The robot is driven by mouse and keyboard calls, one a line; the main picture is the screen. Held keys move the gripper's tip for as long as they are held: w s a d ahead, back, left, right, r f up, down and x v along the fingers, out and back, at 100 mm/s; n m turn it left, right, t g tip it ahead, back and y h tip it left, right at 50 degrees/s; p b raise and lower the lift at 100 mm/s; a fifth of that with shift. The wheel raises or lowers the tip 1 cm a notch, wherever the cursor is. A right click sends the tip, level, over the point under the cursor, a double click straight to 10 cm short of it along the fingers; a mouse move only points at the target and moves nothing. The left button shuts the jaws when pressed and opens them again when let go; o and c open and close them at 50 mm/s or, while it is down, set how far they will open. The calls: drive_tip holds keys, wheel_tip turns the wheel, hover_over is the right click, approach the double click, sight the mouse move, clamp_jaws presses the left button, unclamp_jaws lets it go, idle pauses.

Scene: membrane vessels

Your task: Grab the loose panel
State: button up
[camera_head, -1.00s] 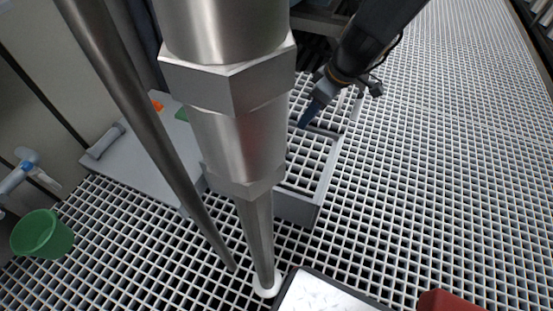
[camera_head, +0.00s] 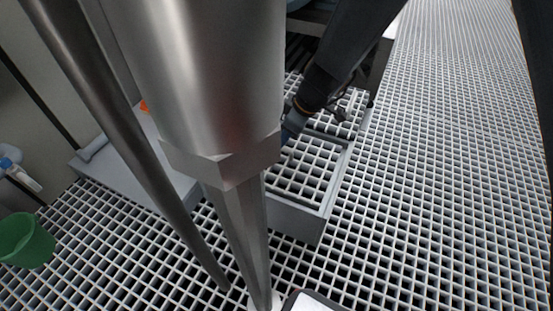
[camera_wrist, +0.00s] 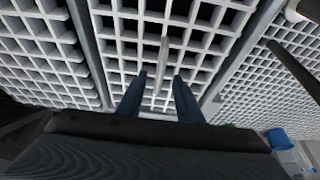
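A light grating panel (camera_head: 302,172) lies in a raised grey frame (camera_head: 300,221) on the grated floor; I take it for the loose panel. In the wrist view the panel (camera_wrist: 205,40) fills the upper middle, with grey frame strips on both sides. A thin light bar (camera_wrist: 163,62) stands out from it, like a handle. My gripper (camera_wrist: 157,88) has two blue fingers apart, one on each side of the bar's lower end, with gaps showing. I cannot tell how deep the bar reaches between them. In the head view my gripper (camera_head: 291,125) is partly hidden by a pipe.
A thick metal pipe (camera_head: 215,60) and a thinner one (camera_head: 120,130) stand close in front of the head camera. A green bucket (camera_head: 25,241) is at the left. A white-topped tray (camera_head: 306,304) is at the bottom. The floor grating at right is clear.

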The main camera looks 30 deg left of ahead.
drive_tip(key=b+x, duration=0.1)
drive_tip(key=x, duration=0.2)
drive_tip(key=shift+r, duration=0.1)
clamp_jaws()
drive_tip(key=shift+w+a, duration=0.1)
idle(1.2)
